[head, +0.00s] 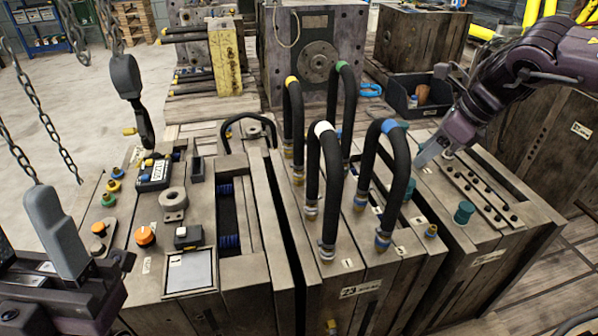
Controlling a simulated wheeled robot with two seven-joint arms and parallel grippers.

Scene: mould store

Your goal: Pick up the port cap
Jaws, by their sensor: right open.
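Several caps are in the head view; I cannot tell which is the port cap. A dark teal cap (464,212) stands on the right mould block, and another teal one (410,187) is partly hidden behind a hose. My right gripper (427,118) is open above the far part of the right block, left of and beyond the teal cap. My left gripper (60,262) is at the lower left edge; its jaws are unclear.
Black looped hoses (325,185) with coloured collars rise from the middle block (375,290), just left of my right gripper. A dark open bin (420,95) is behind it. Chains (45,120) hang at the left. A metal bar with bolts (480,190) lies on the right block.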

